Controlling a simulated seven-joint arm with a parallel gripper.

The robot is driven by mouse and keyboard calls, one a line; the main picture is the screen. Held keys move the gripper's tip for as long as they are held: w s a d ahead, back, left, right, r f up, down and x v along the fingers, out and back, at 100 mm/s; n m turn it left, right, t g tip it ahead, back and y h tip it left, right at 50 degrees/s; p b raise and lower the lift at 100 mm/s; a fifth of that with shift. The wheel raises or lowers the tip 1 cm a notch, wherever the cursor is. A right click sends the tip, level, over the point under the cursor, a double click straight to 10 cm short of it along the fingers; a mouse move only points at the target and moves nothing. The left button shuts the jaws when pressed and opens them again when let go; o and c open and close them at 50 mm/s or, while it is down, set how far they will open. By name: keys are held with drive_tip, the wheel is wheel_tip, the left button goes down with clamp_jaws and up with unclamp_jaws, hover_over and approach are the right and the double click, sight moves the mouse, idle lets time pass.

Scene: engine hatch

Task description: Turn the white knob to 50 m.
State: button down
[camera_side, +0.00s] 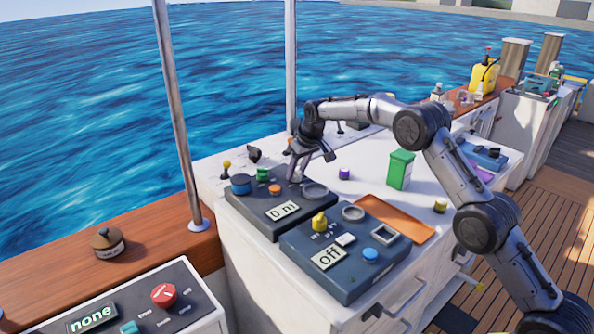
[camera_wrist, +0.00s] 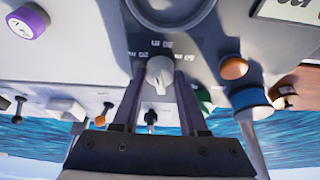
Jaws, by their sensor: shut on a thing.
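The white knob (camera_wrist: 159,72) sits on a dark panel (camera_side: 262,222) with small printed markings around it. In the wrist view my gripper (camera_wrist: 160,84) has one finger on each side of the knob and is shut on it. In the side view my gripper (camera_side: 296,172) reaches down to the far part of the panel, and its fingers mostly hide the knob. The panel's display (camera_side: 284,210) reads "0 m".
Beside the knob are a round ring (camera_side: 315,191), an orange button (camera_side: 275,189), a blue knob (camera_side: 240,184) and a green one (camera_side: 263,174). A second panel (camera_side: 330,285) reading "Off", an orange tray (camera_side: 397,222) and a green box (camera_side: 400,169) stand nearby.

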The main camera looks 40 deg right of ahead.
drive_tip(key=shift+m, duration=0.3)
drive_tip(key=m+h, duration=0.1)
drive_tip(key=m, duration=0.1)
drive_tip(key=m+h, duration=0.1)
drive_tip(key=m, duration=0.2)
drive_tip(key=shift+a+m+g, duration=0.2)
drive_tip(key=shift+m+g, duration=0.1)
drive_tip(key=shift+g, duration=0.1)
drive_tip(key=m+g, duration=0.1)
drive_tip(key=m, duration=0.1)
drive_tip(key=m+h, duration=0.1)
drive_tip(key=m, duration=0.2)
drive_tip(key=shift+w+a+m+g+h, duration=0.1)
drive_tip(key=shift+w+m+g+h, duration=0.05)
drive_tip(key=shift+m+g+h, duration=0.2)
drive_tip(key=shift+c, duration=2.2)
unclamp_jaws()
drive_tip(key=shift+r, duration=0.1)
drive_tip(key=v, duration=0.7)
